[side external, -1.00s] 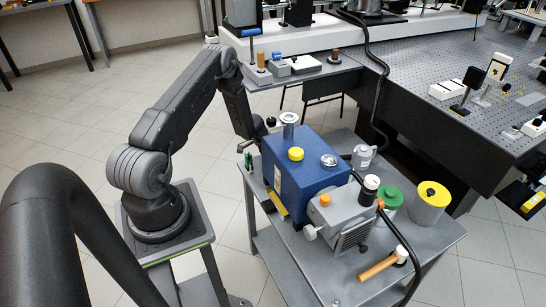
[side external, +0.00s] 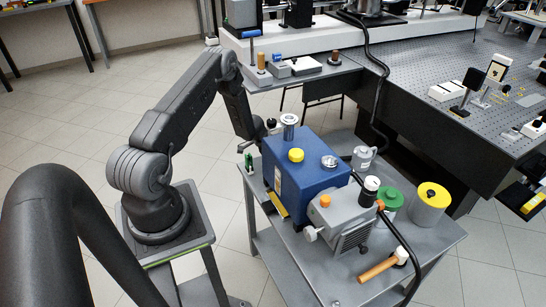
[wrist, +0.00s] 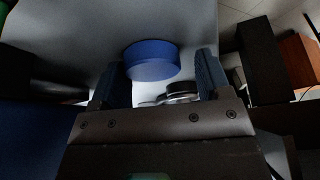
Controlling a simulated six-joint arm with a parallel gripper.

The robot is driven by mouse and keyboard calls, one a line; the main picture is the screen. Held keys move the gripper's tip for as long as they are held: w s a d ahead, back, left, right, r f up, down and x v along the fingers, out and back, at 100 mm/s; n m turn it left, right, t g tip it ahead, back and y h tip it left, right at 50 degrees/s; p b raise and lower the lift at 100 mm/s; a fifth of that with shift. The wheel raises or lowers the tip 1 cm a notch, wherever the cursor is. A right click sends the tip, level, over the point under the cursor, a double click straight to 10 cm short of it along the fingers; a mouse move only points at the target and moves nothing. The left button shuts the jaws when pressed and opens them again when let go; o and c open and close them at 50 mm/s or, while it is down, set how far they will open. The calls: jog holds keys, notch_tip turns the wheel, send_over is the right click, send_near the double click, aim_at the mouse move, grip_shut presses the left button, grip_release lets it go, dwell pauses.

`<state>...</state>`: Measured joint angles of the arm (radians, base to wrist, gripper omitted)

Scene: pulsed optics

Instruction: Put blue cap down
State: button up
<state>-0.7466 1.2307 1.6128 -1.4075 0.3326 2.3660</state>
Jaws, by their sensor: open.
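In the wrist view the blue cap (wrist: 152,62), a short round disc, sits over a pale grey surface (wrist: 165,20). My gripper (wrist: 160,68) is open, with one finger on each side of the cap. A gap shows between the cap and the right finger; the left finger is closer to it, and I cannot tell if they touch. In the side view my arm reaches down behind the blue pump box (side external: 310,178), and my fingers and the cap cannot be made out there.
A dark round knob with a metal rim (wrist: 180,92) lies low between the fingers. The cart (side external: 430,240) also carries a grey pump (side external: 340,218), a yellow-topped canister (side external: 429,208) and an orange-handled mallet (side external: 378,268). A small shelf (side external: 325,66) with loose parts stands behind.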

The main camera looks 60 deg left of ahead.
jog(key=shift+s+d+f, duration=0.35)
jog(key=shift+d+f, duration=0.3)
jog(key=shift+d, duration=0.1)
jog(key=shift+r, duration=0.5)
jog(key=v, duration=1.2)
jog(key=shift+a+r, duration=0.25)
jog(key=shift+a, duration=0.2)
jog(key=shift+w, duration=0.15)
